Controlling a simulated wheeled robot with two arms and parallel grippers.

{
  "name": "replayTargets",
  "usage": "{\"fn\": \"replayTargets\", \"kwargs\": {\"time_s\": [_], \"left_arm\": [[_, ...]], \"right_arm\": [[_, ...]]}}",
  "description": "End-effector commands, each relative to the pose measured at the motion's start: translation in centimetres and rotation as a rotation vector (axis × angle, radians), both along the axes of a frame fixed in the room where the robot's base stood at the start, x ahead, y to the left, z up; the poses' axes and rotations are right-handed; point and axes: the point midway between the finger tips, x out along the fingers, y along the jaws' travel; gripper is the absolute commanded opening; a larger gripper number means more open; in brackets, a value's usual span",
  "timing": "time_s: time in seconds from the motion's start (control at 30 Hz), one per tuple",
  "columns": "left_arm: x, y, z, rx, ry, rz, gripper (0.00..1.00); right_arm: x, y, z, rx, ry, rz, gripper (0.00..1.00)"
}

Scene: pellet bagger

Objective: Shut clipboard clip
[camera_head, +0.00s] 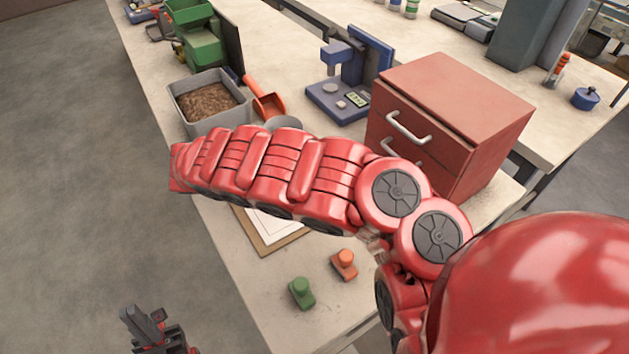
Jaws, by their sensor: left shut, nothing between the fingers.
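The clipboard (264,243) lies on the near bench, a brown board with white paper on it. Only its lower part shows, because my red arm crosses over the rest. The clip is hidden, so I cannot tell whether it is open or shut. My left gripper (144,318) is dark and stands at the bottom left, over the floor beside the bench. It is shut and empty, well apart from the clipboard. My right gripper does not show.
Behind my arm are a grey pellet bin (183,118), an orange scoop (264,97), a blue device (340,98) and a red drawer cabinet (455,95). The floor at left is clear.

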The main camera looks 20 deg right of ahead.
Motion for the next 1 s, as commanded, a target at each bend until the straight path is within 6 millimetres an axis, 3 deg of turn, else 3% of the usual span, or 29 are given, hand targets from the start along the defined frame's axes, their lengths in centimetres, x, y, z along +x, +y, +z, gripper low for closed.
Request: {"fn": "replayTargets", "kwargs": {"time_s": [0.4,0.43,0.6,1.0], "left_arm": [[0.00,0.00,-0.19,0.000,0.000,0.000,0.00],[0.00,0.00,-0.19,0.000,0.000,0.000,0.00],[0.01,0.00,-0.19,0.000,0.000,0.000,0.00],[0.00,0.00,-0.40,0.000,0.000,0.000,0.00]], "right_arm": [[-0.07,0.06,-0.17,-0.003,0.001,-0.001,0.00],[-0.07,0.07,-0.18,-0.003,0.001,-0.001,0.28],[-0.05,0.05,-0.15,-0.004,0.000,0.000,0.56],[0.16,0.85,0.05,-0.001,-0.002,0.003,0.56]]}}
